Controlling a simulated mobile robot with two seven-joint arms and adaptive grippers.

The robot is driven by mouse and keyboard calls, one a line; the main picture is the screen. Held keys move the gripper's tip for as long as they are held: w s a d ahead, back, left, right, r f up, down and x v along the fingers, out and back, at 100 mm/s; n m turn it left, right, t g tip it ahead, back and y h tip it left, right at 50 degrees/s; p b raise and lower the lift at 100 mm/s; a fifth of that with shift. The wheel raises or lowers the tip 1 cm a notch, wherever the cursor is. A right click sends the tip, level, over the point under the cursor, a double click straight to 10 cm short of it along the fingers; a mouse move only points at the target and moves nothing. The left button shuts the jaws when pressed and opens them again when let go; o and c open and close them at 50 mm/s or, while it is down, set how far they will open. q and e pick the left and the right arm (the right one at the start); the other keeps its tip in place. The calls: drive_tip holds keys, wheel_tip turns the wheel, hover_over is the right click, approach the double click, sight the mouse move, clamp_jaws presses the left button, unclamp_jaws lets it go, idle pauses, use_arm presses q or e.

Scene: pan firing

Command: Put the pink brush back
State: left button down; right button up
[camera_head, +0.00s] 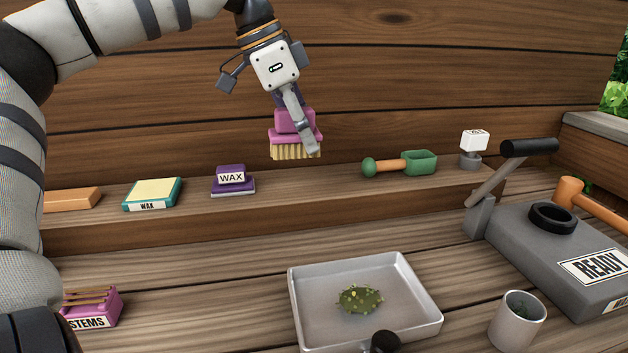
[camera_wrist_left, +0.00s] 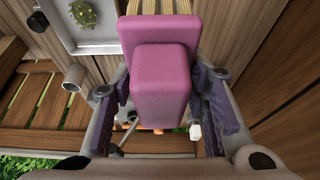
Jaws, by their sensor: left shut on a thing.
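The pink brush (camera_head: 286,136) with pale bristles is held in the air above the wooden shelf, bristles down. My left gripper (camera_head: 303,130) is shut on its pink grip and points downward. In the left wrist view the brush (camera_wrist_left: 162,85) fills the middle, between the purple-padded fingers of the left gripper (camera_wrist_left: 162,112). The brush is apart from the shelf (camera_head: 320,200), above and between the purple wax block (camera_head: 233,178) and the green scoop (camera_head: 420,162). My right gripper is not in view.
A teal-edged wax block (camera_head: 152,194) and an orange block (camera_head: 72,199) are further left on the shelf. Below stand a metal tray (camera_head: 420,312) with a green spiky thing (camera_head: 360,299), a cup (camera_head: 517,322) and a grey lever press (camera_head: 530,245). The shelf below the brush is clear.

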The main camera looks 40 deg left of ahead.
use_arm(q)
drive_tip(key=w+a+f+b, duration=0.1)
drive_tip(key=w+a+f, duration=0.1)
drive_tip(key=w+f, duration=0.1)
drive_tip(key=w+a+f+b, duration=0.1)
drive_tip(key=w+a+f, duration=0.1)
drive_tip(key=w+f, duration=0.1)
drive_tip(key=w+a+f+b, duration=0.2)
drive_tip(key=w+a+f, duration=0.1)
drive_tip(key=w, duration=0.2)
drive_tip(key=shift+w+f, duration=0.1)
drive_tip(key=shift+w+a+f, duration=0.15)
drive_tip(key=shift+w+f, duration=0.05)
drive_tip(key=shift+f, duration=0.7)
drive_tip(key=shift+w+a+f, duration=0.1)
drive_tip(key=shift+w+f, duration=0.1)
drive_tip(key=shift+f, duration=0.65)
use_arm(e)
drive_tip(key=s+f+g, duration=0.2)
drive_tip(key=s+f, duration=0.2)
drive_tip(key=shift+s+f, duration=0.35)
use_arm(q)
drive_tip(key=c, duration=0.9)
unclamp_jaws()
drive_tip(key=shift+f, duration=0.1)
drive_tip(key=shift+c, duration=0.2)
